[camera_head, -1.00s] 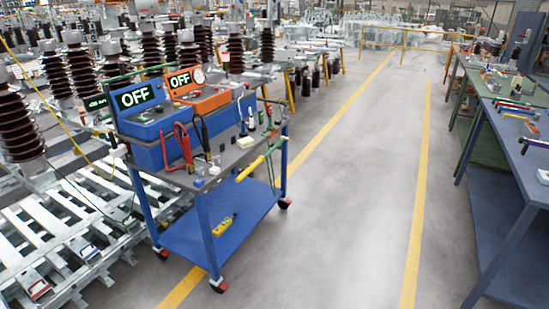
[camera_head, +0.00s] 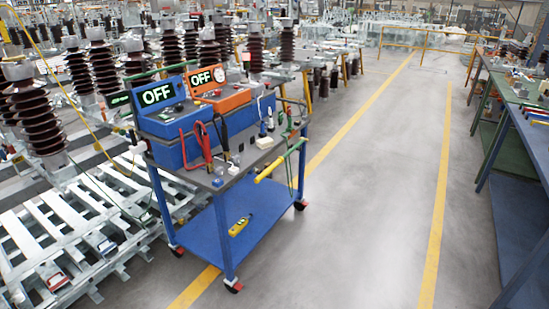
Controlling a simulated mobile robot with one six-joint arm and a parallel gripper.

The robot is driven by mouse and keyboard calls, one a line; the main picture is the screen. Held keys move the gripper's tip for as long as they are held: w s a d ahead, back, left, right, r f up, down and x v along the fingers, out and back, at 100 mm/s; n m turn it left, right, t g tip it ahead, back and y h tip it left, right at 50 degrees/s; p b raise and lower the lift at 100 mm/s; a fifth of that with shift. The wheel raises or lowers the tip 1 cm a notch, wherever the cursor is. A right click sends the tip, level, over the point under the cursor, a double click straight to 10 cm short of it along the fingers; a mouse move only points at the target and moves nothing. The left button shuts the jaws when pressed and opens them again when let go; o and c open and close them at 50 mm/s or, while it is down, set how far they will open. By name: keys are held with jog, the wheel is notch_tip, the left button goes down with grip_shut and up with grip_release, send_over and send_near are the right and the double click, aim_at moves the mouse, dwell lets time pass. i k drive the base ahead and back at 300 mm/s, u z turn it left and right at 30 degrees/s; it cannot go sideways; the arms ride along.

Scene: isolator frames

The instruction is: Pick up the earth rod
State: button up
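A rod with a yellow lower part and a green upper part (camera_head: 281,161), which looks like the earth rod, lies slanted along the right edge of the blue trolley's (camera_head: 222,230) top. A thin green cable hangs near it. The rod appears to rest at the trolley's edge, but its supports are too small to make out. My gripper is not in view.
The trolley top carries a blue OFF unit (camera_head: 163,122), an orange OFF unit (camera_head: 222,98) and red leads (camera_head: 205,148). A yellow pendant-like item (camera_head: 239,227) lies on its lower shelf. Metal frames stand left; blue benches (camera_head: 518,190) stand right. The grey aisle between is clear.

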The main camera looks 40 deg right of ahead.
aim_at(280, 160)
jog(key=i, duration=0.9)
jog(key=z, duration=0.05)
